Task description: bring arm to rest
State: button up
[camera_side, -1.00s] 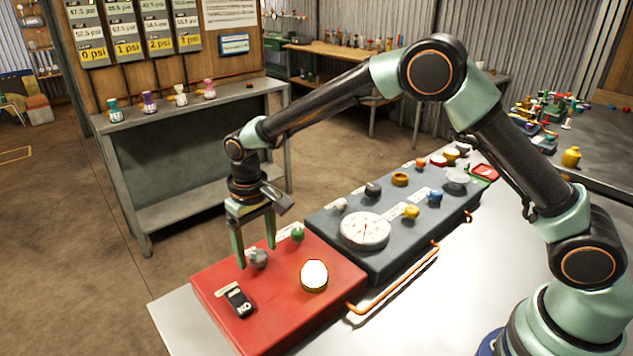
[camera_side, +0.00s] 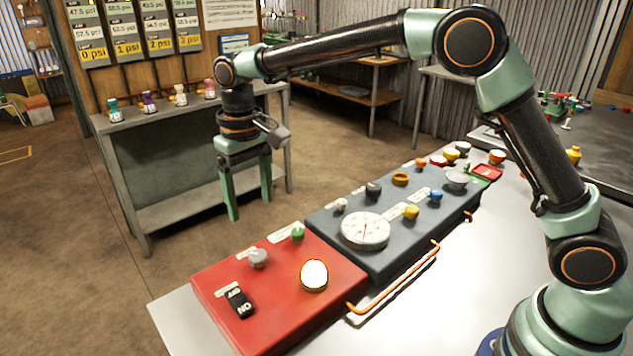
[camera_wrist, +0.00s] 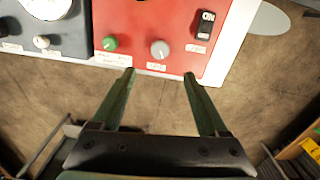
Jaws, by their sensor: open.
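My gripper (camera_side: 248,203) is open and empty, pointing down in the air beyond the far edge of the red panel (camera_side: 270,325). In the wrist view my gripper (camera_wrist: 159,75) has its two green fingers apart, with floor between and below them. The red panel carries a grey knob (camera_side: 258,258), a green knob (camera_side: 297,234), a black ON/OFF switch (camera_side: 238,302) and a lit white dome (camera_side: 314,275). The fingers touch none of these. The grey knob (camera_wrist: 160,49) and the switch (camera_wrist: 205,25) also show in the wrist view.
A dark grey panel (camera_side: 390,245) with a round dial (camera_side: 365,231) and several knobs adjoins the red one. A grey bench (camera_side: 180,125) with several small coloured valves stands behind my gripper. A copper-coloured pipe (camera_side: 400,280) runs along the front.

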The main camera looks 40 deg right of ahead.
jog(key=s+d+r+m+t, duration=0.1)
jog(key=s+d+r+t, duration=0.1)
jog(key=s+d+r, duration=0.35)
jog(key=s+d+r+t, duration=0.2)
jog(key=s+d+r, duration=0.1)
jog(key=s+d, duration=0.5)
jog(key=s+d+f+t, duration=0.1)
jog(key=s+d+f, duration=0.1)
jog(key=s+d, duration=0.3)
jog(key=shift+t, duration=0.3)
